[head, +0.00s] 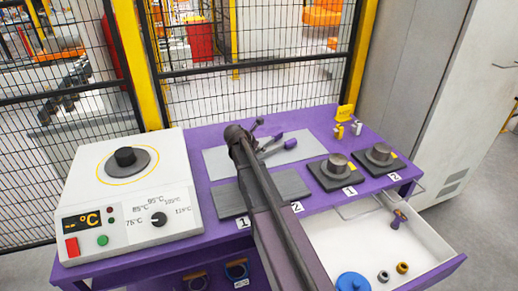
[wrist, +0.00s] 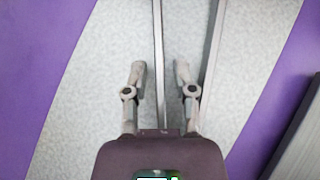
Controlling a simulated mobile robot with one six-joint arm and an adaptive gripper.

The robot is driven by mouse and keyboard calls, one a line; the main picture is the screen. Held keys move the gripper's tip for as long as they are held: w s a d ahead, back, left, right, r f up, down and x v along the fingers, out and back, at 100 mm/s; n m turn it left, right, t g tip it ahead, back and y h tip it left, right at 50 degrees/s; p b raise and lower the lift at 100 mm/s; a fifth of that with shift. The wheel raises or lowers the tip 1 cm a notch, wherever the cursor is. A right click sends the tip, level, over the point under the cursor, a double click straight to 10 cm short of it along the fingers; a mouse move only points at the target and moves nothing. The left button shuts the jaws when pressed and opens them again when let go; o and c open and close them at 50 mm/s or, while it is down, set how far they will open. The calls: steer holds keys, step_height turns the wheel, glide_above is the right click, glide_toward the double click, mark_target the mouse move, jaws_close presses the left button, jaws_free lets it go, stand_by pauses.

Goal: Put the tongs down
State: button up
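The tongs (head: 275,146), with purple handles, lie on the light grey mat in the head view; my arm hides part of them. In the wrist view two metal bars of the tongs (wrist: 212,50) run lengthwise over the pale speckled mat. My gripper (wrist: 158,75) is open, with a finger on each side of the left bar and gaps between them. The right finger is between the two bars. The gripper's height over the mat is hard to tell.
The purple table carries a white heater box (head: 128,195) at left, dark grey plates (head: 292,184) in the middle and two round metal pieces on dark bases (head: 335,172) at right. An open white drawer (head: 420,240) juts out at front right. A mesh fence stands behind.

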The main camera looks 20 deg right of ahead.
steer(key=shift+r, duration=0.15)
stand_by(0.3)
steer(key=shift+s+a+r+p, duration=0.2)
steer(key=shift+r+p, duration=0.15)
steer(key=shift+p, duration=0.15)
steer(key=p+v, duration=0.7)
steer(key=v, duration=0.4)
steer(key=shift+p, duration=0.4)
